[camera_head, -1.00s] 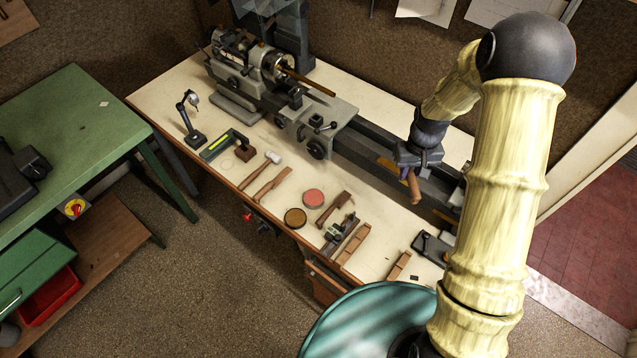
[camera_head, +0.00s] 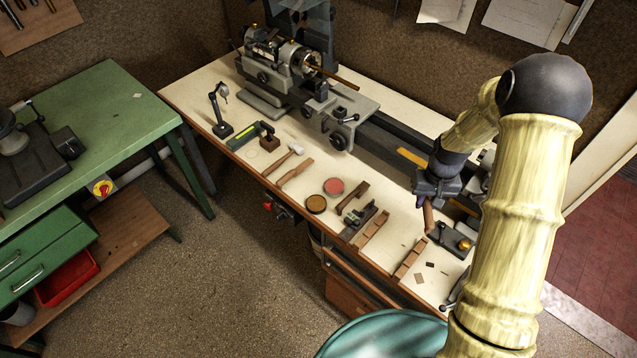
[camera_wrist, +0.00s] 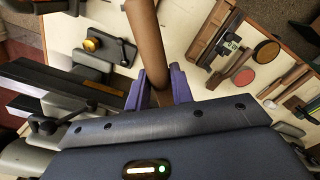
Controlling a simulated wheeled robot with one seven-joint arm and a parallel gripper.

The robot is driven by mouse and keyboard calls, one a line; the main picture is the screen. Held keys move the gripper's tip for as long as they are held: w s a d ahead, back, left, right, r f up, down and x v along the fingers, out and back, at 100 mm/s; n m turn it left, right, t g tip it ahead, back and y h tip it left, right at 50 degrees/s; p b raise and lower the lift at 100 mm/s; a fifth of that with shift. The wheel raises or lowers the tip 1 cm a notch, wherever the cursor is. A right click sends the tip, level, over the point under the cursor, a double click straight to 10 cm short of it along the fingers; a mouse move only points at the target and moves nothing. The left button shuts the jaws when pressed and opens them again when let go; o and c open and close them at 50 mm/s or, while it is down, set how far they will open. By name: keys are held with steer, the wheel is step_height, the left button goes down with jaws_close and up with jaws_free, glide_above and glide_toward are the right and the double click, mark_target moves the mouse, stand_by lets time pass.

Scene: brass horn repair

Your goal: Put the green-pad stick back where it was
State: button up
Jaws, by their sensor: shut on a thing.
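My gripper (camera_head: 428,203) is shut on a brown wooden stick (camera_head: 428,216), above the right part of the workbench, in front of the lathe bed. In the wrist view, the purple fingers of my gripper (camera_wrist: 158,88) close on both sides of the stick (camera_wrist: 150,45), which runs out of the picture at the top. No green pad shows on the visible part, so I cannot tell whether it is the green-pad stick. A slotted wooden block (camera_head: 373,231) and another wooden block (camera_head: 409,259) lie near the bench's front edge.
The lathe (camera_head: 290,65) fills the back of the bench. A red disc (camera_head: 333,186), an amber disc (camera_head: 316,204), a mallet (camera_head: 283,160) and a dark fixture with an amber knob (camera_head: 451,240) lie on the bench top. A green table (camera_head: 110,105) stands left.

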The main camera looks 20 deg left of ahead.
steer(key=d+f+m+b, duration=0.2)
steer(key=f+b, duration=0.5)
steer(key=f, duration=0.4)
steer(key=shift+w+d+f+m, duration=0.25)
steer(key=shift+w+d+m, duration=0.1)
steer(key=shift+d, duration=0.45)
